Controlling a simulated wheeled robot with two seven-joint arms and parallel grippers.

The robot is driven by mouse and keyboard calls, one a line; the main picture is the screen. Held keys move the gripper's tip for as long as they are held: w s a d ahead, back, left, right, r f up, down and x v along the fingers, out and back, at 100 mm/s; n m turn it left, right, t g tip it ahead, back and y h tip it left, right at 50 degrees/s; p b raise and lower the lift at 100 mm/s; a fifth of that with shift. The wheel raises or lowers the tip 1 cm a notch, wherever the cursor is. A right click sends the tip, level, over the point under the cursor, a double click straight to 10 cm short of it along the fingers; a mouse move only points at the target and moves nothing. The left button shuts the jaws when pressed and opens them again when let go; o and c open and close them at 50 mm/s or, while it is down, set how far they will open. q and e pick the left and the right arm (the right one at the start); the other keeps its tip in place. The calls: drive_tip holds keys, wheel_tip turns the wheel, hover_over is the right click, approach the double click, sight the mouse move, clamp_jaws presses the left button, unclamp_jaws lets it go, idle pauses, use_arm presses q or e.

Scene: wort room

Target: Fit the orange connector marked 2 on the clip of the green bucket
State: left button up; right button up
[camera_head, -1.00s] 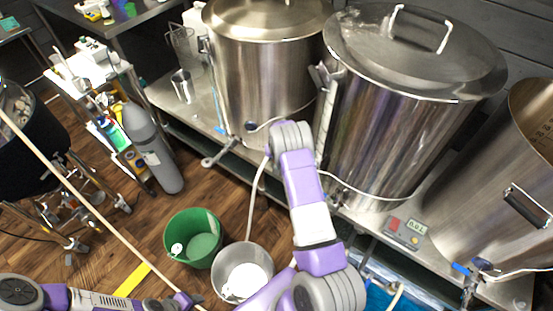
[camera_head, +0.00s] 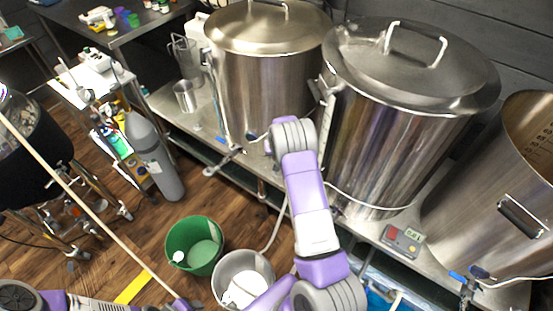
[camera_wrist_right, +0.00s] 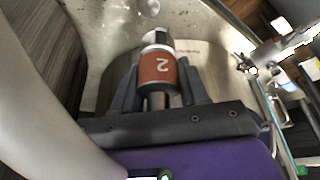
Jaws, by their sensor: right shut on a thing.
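The orange connector marked 2 (camera_wrist_right: 158,68) is a short orange band with a metal end. In the right wrist view it sits between the two dark fingers of my right gripper (camera_wrist_right: 157,82), which is shut on it. In the head view that gripper is hidden behind my right arm, whose visible end is in front of the kettles. The green bucket (camera_head: 182,232) stands on the floor, left of that arm. A small white round part (camera_head: 178,257) shows at its left side; I cannot tell if it is the clip. My left gripper (camera_head: 184,304) is at the bottom edge, its fingers unclear.
A metal bucket (camera_head: 224,272) stands right of the green one, partly behind my right arm. Large steel kettles (camera_head: 265,85) stand on a metal bench. A pale hose (camera_head: 278,228) hangs beside my arm. A grey cylinder (camera_head: 155,160) and a long wooden stick (camera_head: 90,207) are at left.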

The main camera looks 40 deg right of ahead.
drive_tip(key=shift+r, duration=0.9)
drive_tip(key=shift+r+p, duration=1.5)
drive_tip(key=shift+r, duration=0.75)
